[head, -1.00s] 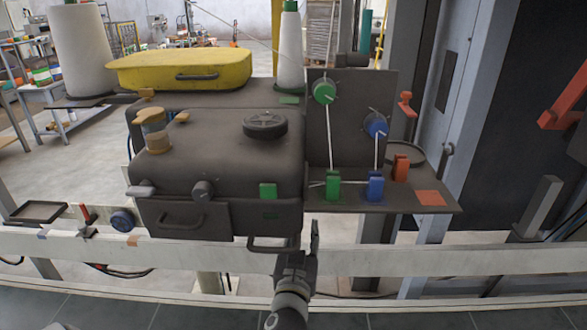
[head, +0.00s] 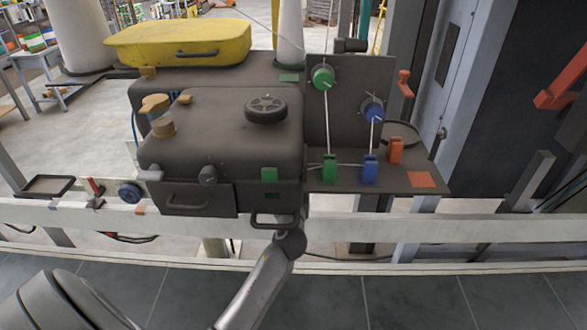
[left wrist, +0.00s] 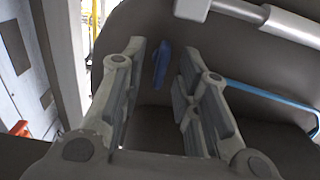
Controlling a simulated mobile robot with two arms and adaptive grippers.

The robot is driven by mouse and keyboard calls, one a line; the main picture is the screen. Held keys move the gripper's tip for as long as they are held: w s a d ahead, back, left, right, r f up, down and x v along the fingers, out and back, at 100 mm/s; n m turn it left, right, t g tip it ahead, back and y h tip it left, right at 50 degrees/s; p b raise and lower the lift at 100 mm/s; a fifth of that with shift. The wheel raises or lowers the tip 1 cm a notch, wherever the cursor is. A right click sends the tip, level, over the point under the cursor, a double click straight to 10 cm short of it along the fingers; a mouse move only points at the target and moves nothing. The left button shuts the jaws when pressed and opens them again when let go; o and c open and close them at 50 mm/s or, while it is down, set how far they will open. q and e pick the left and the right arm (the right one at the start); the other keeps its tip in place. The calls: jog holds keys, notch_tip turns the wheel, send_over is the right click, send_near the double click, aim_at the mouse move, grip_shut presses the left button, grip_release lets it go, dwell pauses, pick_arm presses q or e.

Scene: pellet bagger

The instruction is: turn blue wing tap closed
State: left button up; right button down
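The blue wing tap (left wrist: 161,66) shows in the left wrist view as a small flat blue piece seen nearly edge-on against a dark brown surface. My left gripper (left wrist: 163,50) is open, and the blue piece shows between its two fingertips. I cannot tell whether it lies between the fingers in depth or just beyond them; no touch is visible. In the head view my arm reaches up to the front of the dark machine (head: 220,135), where the gripper is hidden. I cannot make out the wing tap there. My right gripper is not in view.
A blue hose (left wrist: 270,100) and a pale grey bar (left wrist: 240,12) lie close right of the fingers. In the head view a black handle (head: 272,221) and white rail (head: 430,230) are near my arm. A blue knob (head: 129,191) sits at the left.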

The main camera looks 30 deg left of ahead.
pick_arm(q)
jog(key=shift+w+a, duration=0.25)
jog(key=shift+w, duration=0.05)
jog(key=shift+c, duration=0.2)
grip_shut()
jog(key=shift+m, duration=0.3)
jog(key=m, duration=1.1)
jog(key=m+p, duration=0.1)
jog(key=m, duration=0.5)
jog(key=shift+w+d+f, duration=0.1)
jog(key=shift+d+f, duration=0.15)
jog(key=shift+m, duration=0.4)
